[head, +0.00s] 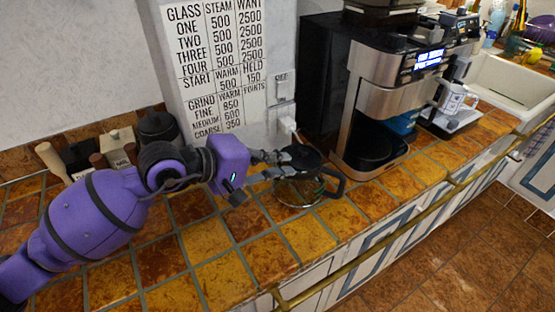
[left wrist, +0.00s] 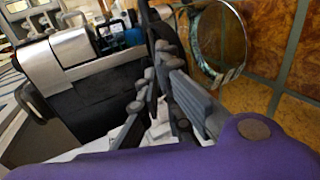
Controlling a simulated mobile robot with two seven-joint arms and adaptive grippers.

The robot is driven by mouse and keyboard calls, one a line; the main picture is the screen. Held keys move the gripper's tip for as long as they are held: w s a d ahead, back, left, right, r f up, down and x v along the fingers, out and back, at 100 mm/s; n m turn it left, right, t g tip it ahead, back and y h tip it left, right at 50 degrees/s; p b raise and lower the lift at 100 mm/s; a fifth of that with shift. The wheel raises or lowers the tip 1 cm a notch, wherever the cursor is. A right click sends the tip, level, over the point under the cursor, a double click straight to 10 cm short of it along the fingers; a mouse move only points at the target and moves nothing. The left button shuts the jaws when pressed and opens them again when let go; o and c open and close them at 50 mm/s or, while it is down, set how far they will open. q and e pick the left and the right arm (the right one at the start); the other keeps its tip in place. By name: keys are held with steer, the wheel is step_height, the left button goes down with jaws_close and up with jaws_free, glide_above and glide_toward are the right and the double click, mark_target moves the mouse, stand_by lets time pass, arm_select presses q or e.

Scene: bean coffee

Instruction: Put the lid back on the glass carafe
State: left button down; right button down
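My left gripper (head: 268,165) reaches in from the left, over the counter. It is shut on the black lid (head: 301,157), a dark disc at its fingertips. In the left wrist view the lid (left wrist: 152,65) shows nearly edge-on between the two grey fingers (left wrist: 165,98). The glass carafe (head: 296,193) stands on the tiled counter just below the lid, its black handle pointing right. In the left wrist view the carafe's round glass (left wrist: 222,42) shows beside the lid, apart from it in the picture. In the head view the lid and fingers hide part of its top. My right gripper is not in view.
The coffee machine (head: 385,95) stands right behind the carafe, close to the lid. A wall outlet (head: 287,125) with a plug is behind. Dark canisters (head: 158,125) and wooden-handled tools stand at the left. The front counter tiles (head: 215,280) are clear.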

arm_select(q)
steer(key=c, duration=1.9)
jaws_free()
steer(key=shift+o, duration=0.2)
steer(key=o, duration=0.5)
steer(key=shift+f, duration=0.1)
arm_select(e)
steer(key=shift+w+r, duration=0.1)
arm_select(q)
step_height(320, 180, up, 7)
steer(key=p, duration=0.2)
steer(key=shift+p, duration=0.3)
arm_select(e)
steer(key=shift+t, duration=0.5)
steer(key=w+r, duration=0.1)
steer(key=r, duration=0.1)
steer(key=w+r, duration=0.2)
arm_select(q)
steer(key=shift+c, duration=0.5)
jaws_close()
